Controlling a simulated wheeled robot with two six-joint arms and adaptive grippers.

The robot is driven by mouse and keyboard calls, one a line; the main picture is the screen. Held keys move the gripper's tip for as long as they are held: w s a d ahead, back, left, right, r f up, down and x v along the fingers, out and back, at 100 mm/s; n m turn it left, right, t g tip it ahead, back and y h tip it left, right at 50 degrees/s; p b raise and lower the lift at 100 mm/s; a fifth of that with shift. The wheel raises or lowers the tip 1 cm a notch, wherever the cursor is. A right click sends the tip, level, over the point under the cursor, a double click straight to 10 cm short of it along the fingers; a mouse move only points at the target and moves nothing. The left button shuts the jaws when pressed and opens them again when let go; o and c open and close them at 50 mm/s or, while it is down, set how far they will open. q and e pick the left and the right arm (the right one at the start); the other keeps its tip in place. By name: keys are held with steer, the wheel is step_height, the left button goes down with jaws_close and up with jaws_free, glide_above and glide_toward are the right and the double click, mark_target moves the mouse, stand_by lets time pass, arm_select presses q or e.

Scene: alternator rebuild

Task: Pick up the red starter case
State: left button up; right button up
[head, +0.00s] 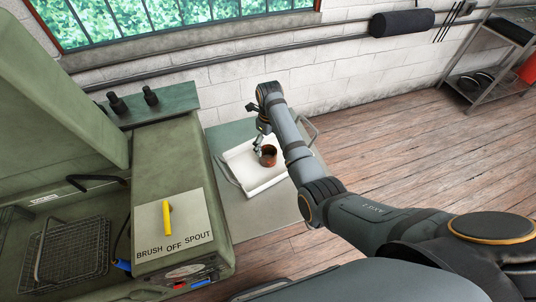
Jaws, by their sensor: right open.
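A small reddish-brown cylindrical case (269,158), open at the top, stands upright on a white tray or sheet (258,186). It looks like the red starter case. My right gripper (258,145) is open, just at the upper left of the case and close to it. I cannot tell whether a finger touches the case. My right arm comes in from the lower right and passes close beside the case. My left gripper is not in view.
A grey-green table (230,213) carries the white tray. A green wash cabinet (175,150) with a yellow lever (167,218) and a wire basket (70,250) stands at the left. Open wooden floor (400,150) lies at the right, with a metal shelf (480,75) at the far right.

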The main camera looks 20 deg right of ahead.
mark_target(268, 151)
steer(key=shift+s+f+p, duration=0.1)
steer(key=shift+f+p, duration=0.2)
steer(key=shift+f, duration=0.05)
step_height(268, 151, down, 4)
steer(key=shift+a+r+p, duration=0.1)
steer(key=shift+p, duration=0.35)
steer(key=shift+f, duration=0.35)
steer(key=c, duration=0.7)
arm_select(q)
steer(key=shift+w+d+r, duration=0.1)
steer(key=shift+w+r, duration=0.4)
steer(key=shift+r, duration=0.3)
arm_select(e)
steer(key=shift+r, duration=0.1)
jaws_close()
